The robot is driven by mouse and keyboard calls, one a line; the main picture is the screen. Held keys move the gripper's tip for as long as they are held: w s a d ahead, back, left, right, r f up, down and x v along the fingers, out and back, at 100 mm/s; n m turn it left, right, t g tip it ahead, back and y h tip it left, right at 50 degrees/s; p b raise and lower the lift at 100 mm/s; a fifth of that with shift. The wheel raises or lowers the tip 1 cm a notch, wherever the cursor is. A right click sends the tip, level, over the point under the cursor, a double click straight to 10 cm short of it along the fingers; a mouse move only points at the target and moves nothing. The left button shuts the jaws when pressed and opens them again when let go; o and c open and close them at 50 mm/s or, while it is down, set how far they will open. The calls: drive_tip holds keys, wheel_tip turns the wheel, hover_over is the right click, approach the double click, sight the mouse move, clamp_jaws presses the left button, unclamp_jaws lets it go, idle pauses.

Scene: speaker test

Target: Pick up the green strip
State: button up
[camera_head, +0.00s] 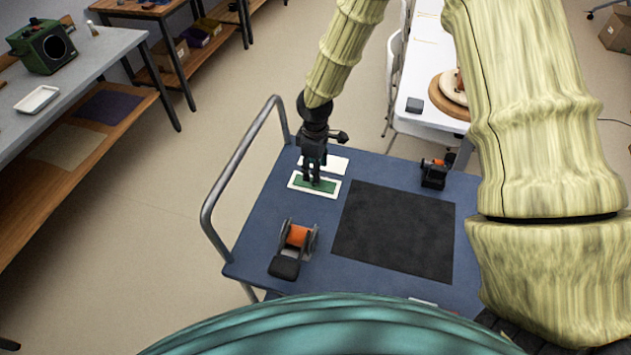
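The green strip (325,187) lies on a white card or tray (333,194) near the far left corner of the blue cart top (253,243). My gripper (313,181) points down right at the strip, with its fingertips over or against its left-middle part. The fingers appear a little apart, but the picture is too small to show whether they grip the strip. The gripper hides part of the strip. A second white piece (337,164) lies just behind, partly hidden by the gripper.
A dark mat (395,232) covers the cart's middle. A tape dispenser with an orange roll (298,237) stands front left, and a black and orange device (434,173) back right. The cart's metal handle (238,160) rises at the left. A white table (425,122) stands behind.

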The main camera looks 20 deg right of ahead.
drive_tip(key=shift+w+f+p, duration=0.15)
drive_tip(key=shift+f+p, duration=0.8)
drive_tip(key=shift+f, duration=1.7)
drive_tip(key=c, duration=0.8)
